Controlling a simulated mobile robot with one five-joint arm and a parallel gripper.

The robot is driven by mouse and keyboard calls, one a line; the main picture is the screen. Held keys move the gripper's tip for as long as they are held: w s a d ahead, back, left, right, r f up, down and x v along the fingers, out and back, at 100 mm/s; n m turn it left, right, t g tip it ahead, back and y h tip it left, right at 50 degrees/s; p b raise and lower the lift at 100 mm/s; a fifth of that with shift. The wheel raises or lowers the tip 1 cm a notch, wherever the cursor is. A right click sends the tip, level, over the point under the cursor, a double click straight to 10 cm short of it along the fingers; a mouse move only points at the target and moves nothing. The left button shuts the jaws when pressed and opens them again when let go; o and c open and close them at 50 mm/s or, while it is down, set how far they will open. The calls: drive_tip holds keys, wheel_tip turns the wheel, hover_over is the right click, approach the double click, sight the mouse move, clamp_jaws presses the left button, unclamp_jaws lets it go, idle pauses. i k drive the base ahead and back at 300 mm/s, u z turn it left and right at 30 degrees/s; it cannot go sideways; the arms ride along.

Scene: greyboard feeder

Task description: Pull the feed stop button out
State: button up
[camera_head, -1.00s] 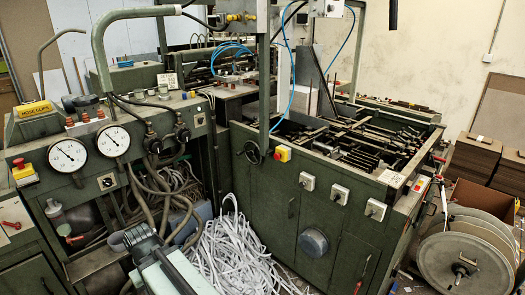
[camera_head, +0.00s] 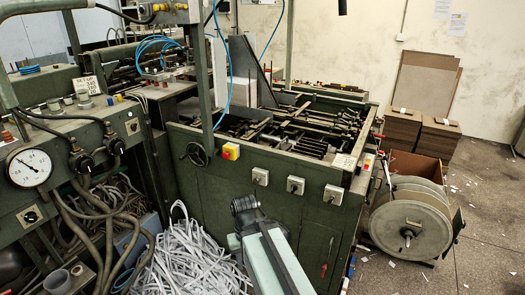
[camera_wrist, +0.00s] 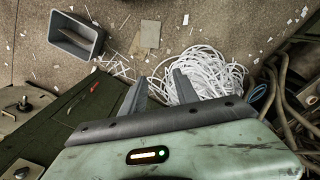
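A red button on a yellow box (camera_head: 231,151) is on the front of the green machine (camera_head: 300,215), right of a black handwheel. No label on it is readable, so I cannot tell from the picture whether it is the feed stop button, or whether it is pressed in. My gripper (camera_head: 245,205) is in front of the machine, below the button in the head view, apart from it. In the wrist view my gripper (camera_wrist: 160,88) has two dark fingers spread with a gap between them, empty, pointing toward the floor. The button does not show in the wrist view.
White paper strips (camera_head: 190,255) are heaped on the floor by the machine. Grey switch boxes (camera_head: 296,185) line its front. A large reel (camera_head: 408,225) stands at its right. A grey bin (camera_wrist: 76,36) stands on the floor. Open floor lies at the right.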

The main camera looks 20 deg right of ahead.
sight(225, 155)
drive_tip(key=u, duration=1.55)
drive_tip(key=i, duration=0.7)
drive_tip(key=z, duration=0.6)
